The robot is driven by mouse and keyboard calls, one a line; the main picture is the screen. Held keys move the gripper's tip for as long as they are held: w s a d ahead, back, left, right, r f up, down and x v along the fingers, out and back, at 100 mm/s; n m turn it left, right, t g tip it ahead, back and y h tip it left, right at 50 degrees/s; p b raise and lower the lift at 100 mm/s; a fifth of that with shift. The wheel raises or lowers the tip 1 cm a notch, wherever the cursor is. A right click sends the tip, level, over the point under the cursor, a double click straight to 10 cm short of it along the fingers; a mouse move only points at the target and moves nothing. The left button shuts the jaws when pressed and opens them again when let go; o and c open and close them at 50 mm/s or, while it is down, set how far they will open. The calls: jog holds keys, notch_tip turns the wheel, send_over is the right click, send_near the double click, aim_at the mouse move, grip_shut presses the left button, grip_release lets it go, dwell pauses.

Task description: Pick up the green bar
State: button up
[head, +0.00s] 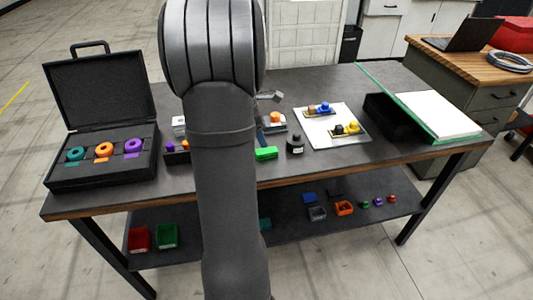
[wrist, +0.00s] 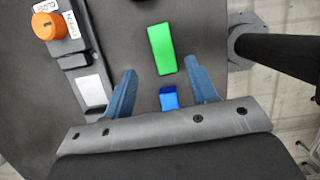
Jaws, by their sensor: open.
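The green bar (head: 266,153) lies flat on the dark tabletop in the head view, just right of my arm. In the wrist view the green bar (wrist: 161,48) lies lengthwise ahead of my gripper (wrist: 160,80), roughly centred between the fingers and mostly beyond their tips. The two blue fingers are spread apart and hold nothing. A small blue block (wrist: 169,98) shows between the fingers, nearer the palm. In the head view my arm hides most of my gripper.
A fixture with an orange knob (wrist: 47,25) stands left of the bar in the wrist view. A small dark bottle (head: 295,144) stands right of the bar. A white tray (head: 312,140) lies farther right. An open black case (head: 62,178) stands at the left.

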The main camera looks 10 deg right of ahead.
aim_at(272, 152)
jog(key=shift+s+x, duration=0.15)
jog(key=shift+x, duration=1.5)
jog(key=shift+s+x, duration=0.1)
jog(key=shift+x, duration=1.55)
jog(key=c, duration=1.1)
jog(key=shift+c, duration=0.2)
jog(key=shift+r, duration=0.1)
